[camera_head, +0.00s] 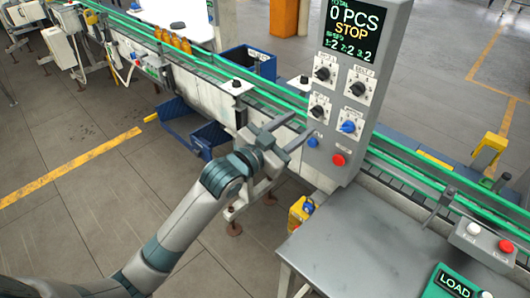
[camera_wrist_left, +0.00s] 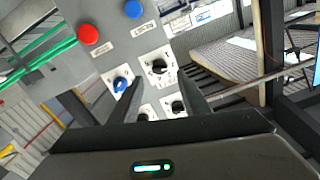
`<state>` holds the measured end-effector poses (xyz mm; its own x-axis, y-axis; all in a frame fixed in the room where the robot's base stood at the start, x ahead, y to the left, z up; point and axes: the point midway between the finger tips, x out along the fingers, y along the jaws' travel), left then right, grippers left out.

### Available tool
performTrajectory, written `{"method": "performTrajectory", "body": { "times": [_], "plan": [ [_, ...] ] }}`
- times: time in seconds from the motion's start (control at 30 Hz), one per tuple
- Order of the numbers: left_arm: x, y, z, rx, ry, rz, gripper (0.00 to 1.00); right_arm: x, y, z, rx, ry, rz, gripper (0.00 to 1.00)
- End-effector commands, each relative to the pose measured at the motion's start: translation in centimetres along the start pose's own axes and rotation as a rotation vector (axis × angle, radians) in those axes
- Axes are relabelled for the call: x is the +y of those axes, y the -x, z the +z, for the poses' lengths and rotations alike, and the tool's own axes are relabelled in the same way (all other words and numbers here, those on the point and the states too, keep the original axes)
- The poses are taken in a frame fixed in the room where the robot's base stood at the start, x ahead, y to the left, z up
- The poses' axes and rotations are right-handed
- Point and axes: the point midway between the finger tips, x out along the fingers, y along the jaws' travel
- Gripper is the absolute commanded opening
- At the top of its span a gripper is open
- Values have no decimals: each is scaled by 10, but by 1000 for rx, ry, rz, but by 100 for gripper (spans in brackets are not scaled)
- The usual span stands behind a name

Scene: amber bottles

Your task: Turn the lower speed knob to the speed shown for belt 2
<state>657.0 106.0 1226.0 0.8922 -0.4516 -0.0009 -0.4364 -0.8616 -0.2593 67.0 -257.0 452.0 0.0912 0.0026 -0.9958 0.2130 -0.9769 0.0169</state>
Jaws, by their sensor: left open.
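The grey control panel (camera_head: 334,178) stands upright beside the conveyor. Its display (camera_head: 352,30) reads 0 PCS, STOP, and a small speed row that looks like 1:2 2:2 3:2. Below are black knobs at upper left (camera_head: 323,73), upper right (camera_head: 358,88) and lower left (camera_head: 318,110), and a blue knob (camera_head: 348,126) at lower right. My left gripper (camera_head: 302,123) is open, its fingers pointing at the lower left black knob. In the wrist view, that knob (camera_wrist_left: 158,66) appears between the fingertips (camera_wrist_left: 160,76); contact cannot be told. The knob labels are too small to read.
A blue button (camera_head: 313,142) and a red button (camera_head: 339,160) sit below the knobs, close to my fingers. A grey table (camera_head: 350,240) stands at the panel's foot. Amber bottles (camera_head: 175,42) stand on the conveyor at the back. Blue bins (camera_head: 210,138) sit behind my arm.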

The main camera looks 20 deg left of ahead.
Motion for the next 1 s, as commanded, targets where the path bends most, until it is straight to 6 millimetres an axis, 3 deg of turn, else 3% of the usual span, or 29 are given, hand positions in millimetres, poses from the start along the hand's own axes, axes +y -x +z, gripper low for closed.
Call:
{"method": "performTrajectory", "body": {
  "times": [0.3,0.5,0.7,1.0],
  "plan": [
    [1,66,5,-1,-2,1,42,-1,-29,3,0,0,0,31],
    [1,98,3,-1,-1,0,42,-2,-40,3,0,0,-1,31],
    [0,113,1,0,1,1,42,-2,-44,4,0,-1,-2,31],
    [0,115,0,-1,1,0,42,-3,-43,4,0,-1,-2,31]
  ]
}}
